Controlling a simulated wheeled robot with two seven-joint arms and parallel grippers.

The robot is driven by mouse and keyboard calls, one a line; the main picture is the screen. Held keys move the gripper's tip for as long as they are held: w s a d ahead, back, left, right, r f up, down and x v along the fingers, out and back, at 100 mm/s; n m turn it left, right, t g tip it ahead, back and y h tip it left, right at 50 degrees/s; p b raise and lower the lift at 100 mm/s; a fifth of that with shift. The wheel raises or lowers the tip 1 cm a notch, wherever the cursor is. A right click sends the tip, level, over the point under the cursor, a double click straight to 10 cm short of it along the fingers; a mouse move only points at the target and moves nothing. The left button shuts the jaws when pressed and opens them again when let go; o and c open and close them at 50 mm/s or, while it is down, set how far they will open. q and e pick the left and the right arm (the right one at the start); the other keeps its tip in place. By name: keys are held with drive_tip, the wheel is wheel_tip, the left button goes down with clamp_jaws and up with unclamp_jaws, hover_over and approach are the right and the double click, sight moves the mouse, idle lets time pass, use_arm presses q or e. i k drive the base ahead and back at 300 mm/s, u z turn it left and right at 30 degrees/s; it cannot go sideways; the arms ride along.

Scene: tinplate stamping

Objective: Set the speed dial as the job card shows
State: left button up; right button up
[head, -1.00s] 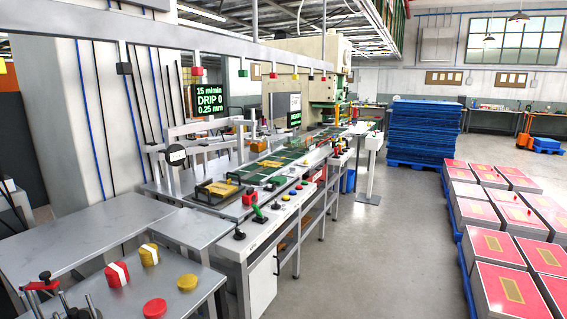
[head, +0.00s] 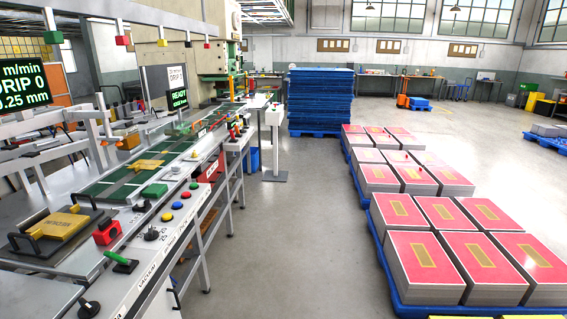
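A black knob (head: 151,235), possibly the speed dial, sits on the grey front panel (head: 143,283) of the line; its setting is too small to read. A second black knob (head: 88,308) is at the panel's near end, and I cannot tell which is the speed dial. A white card or board (head: 177,82) with small dark print, perhaps the job card, stands behind the belt; its text is not clearly legible. Neither gripper is in view.
The panel also carries a green lever (head: 122,262), a red box (head: 107,232) and coloured buttons (head: 177,205). A small display (head: 177,99) reads READY. Pallets of red-topped stacks (head: 410,239) stand right; blue stacks (head: 321,99) stand behind. The floor between line and pallets is clear.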

sight(151, 235)
drive_tip(key=z, duration=0.25)
drive_tip(key=i, duration=2.35)
drive_tip(key=u, duration=0.9)
drive_tip(key=i, duration=1.55)
drive_tip(key=u, duration=4.3)
drive_tip(key=k, duration=0.45)
drive_tip(key=z, duration=0.05)
